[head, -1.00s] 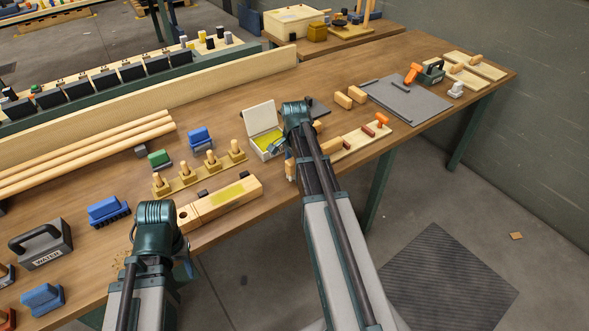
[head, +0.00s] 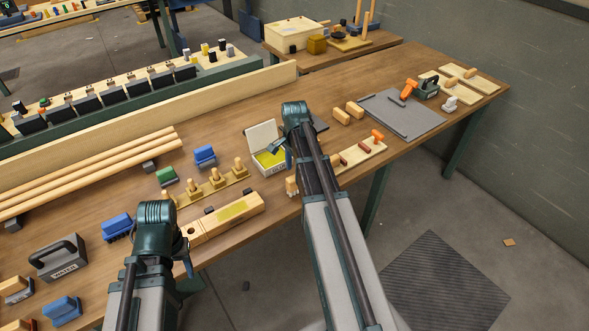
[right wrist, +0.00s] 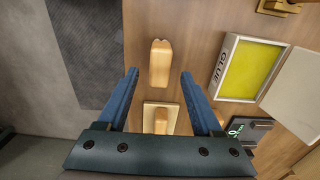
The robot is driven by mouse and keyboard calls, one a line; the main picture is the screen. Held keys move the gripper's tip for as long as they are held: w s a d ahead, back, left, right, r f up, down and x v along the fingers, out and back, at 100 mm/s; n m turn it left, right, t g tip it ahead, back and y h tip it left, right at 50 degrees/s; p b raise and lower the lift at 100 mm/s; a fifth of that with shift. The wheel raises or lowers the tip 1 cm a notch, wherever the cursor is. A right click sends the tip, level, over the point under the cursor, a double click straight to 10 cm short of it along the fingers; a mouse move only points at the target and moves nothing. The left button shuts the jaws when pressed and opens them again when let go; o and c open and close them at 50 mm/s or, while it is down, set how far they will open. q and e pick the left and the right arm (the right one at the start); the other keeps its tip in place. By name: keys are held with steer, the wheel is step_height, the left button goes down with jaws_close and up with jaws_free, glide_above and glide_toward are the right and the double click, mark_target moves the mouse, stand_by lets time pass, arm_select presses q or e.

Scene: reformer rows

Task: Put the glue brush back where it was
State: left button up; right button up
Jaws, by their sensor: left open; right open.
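The glue box (head: 268,158), white with a yellow pad and its lid up, stands at mid-table; it also shows in the right wrist view (right wrist: 247,68). A small upright wooden piece (head: 292,186), perhaps the glue brush, stands near the front edge. In the right wrist view a wooden handle (right wrist: 159,62) lies between and just beyond my fingertips. A wooden handle on a pale base (right wrist: 160,118) shows between my fingers. I cannot tell for sure which is the brush. My right gripper (right wrist: 158,72) is open and empty above them. My left gripper (head: 187,260) is open, mostly hidden behind its wrist, near the front edge.
A long wooden block (head: 225,218) lies along the front edge, with a brass peg row (head: 213,186) behind it. A board with red and orange handles (head: 357,156) lies right of my right arm. A grey mat (head: 405,115) lies farther right.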

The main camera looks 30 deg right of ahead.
step_height(320, 180, up, 4)
steer(key=p, duration=0.2)
steer(key=shift+p, duration=0.4)
arm_select(q)
step_height(320, 180, up, 4)
arm_select(e)
steer(key=shift+a+f, duration=0.1)
steer(key=shift+a, duration=0.2)
steer(key=s+a+n, duration=0.5)
steer(key=a+n, duration=0.2)
steer(key=a, duration=0.3)
steer(key=s+a+n, duration=0.6)
steer(key=a+n, duration=0.1)
steer(key=a, duration=0.3)
steer(key=s+a+n+h, duration=0.1)
steer(key=s+a+n, duration=0.4)
steer(key=a+n, duration=0.2)
steer(key=a, duration=0.2)
steer(key=shift+s+a, duration=0.25)
steer(key=shift+a, duration=0.15)
